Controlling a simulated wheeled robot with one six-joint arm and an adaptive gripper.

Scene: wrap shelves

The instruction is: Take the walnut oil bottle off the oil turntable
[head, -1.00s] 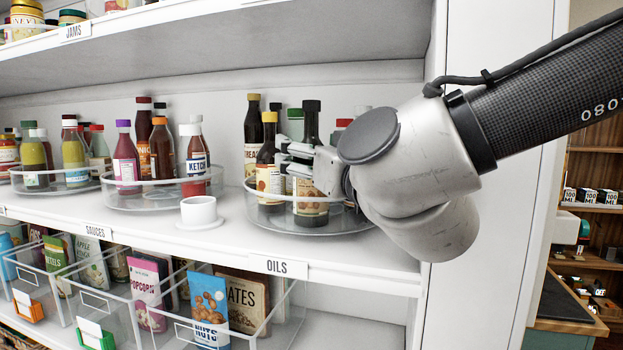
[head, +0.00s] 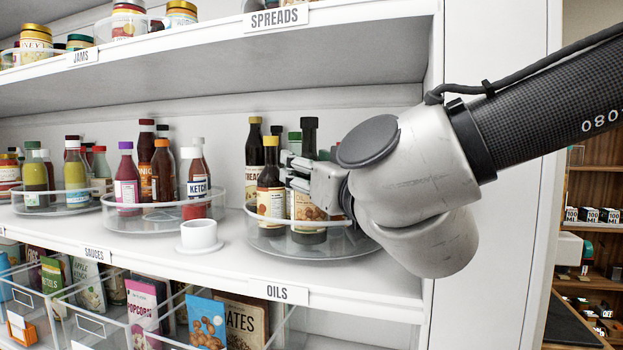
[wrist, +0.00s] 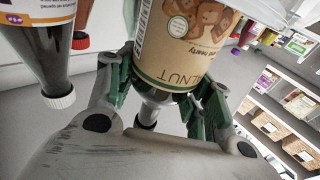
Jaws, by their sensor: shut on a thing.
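The walnut oil bottle (head: 308,210) is dark with a black cap and a tan label with nuts. It stands upright at the front of the clear oil turntable (head: 268,246), above the OILS tag. My gripper (head: 299,174) is shut on it around the upper body, reaching in from the right. In the wrist view the bottle (wrist: 183,45) appears upside down between my fingers (wrist: 160,88), with "WALNUT" partly readable. It looks slightly raised, with its lower part still inside the turntable's rim; the gap under it is hard to see.
A green-capped bottle is partly hidden behind. A white cup-like holder (head: 199,234) sits at the left front. The shelf above (head: 230,55) limits height.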

